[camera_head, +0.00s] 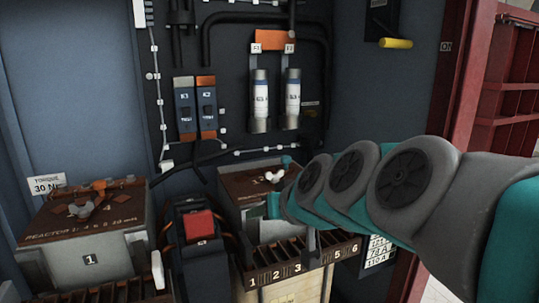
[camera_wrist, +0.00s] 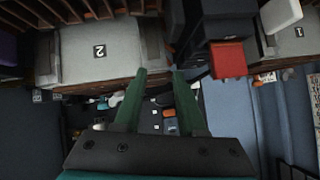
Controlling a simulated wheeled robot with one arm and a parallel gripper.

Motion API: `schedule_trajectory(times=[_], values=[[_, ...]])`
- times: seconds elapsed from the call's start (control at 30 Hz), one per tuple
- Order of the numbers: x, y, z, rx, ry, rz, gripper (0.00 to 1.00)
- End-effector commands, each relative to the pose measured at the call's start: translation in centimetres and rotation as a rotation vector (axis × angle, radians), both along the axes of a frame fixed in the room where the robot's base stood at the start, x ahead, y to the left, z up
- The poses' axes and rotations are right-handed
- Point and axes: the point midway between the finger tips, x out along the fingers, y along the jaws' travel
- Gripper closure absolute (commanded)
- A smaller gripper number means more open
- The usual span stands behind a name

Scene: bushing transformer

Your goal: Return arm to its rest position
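My arm (camera_head: 385,185), teal and grey, reaches in from the right edge of the head view toward the unit marked 2. My gripper (camera_wrist: 160,75) shows in the wrist view as two dark green fingers standing apart, with nothing held between them. In the head view, my gripper (camera_head: 279,205) is at the left end of the arm, in front of the brown-topped unit 2 (camera_head: 240,185). The arm hides part of that unit's right side. Whether the fingers touch the unit cannot be told.
Unit 1 (camera_head: 90,240) stands at the left, with a red-topped block (camera_head: 198,226) between the two units. A numbered slotted rack (camera_head: 297,262) lies below the arm. Two cylindrical fuses (camera_head: 275,100) are on the back panel. A red frame (camera_head: 460,90) stands at right.

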Motion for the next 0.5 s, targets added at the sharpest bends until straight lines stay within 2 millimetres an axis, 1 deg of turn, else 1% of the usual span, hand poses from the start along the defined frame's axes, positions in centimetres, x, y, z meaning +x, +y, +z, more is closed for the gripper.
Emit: schedule_trajectory(times=[0.03, 0.07, 0.1, 0.17, 0.2, 0.27, 0.3, 0.33, 0.37, 0.4, 0.47, 0.5], values=[[-1.8, -0.9, -2.8, -0.031, 0.085, 0.002, 0.60], [-3.0, -1.5, -4.3, -0.048, 0.136, 0.000, 0.60], [-4.7, -2.2, -6.5, -0.073, 0.210, -0.001, 0.60], [-7.3, -3.6, -9.4, -0.111, 0.316, -0.013, 0.60], [-9.1, -4.6, -11.1, -0.136, 0.385, -0.023, 0.60], [-12.0, -6.3, -13.5, -0.176, 0.492, -0.043, 0.60], [-14.0, -7.4, -15.1, -0.203, 0.563, -0.060, 0.60], [-15.5, -8.3, -16.1, -0.224, 0.619, -0.074, 0.60], [-16.9, -9.2, -17.0, -0.243, 0.667, -0.091, 0.60], [-18.9, -10.3, -18.1, -0.269, 0.733, -0.111, 0.60], [-21.4, -11.9, -19.3, -0.306, 0.816, -0.143, 0.60], [-23.1, -12.9, -19.9, -0.328, 0.869, -0.163, 0.60]])
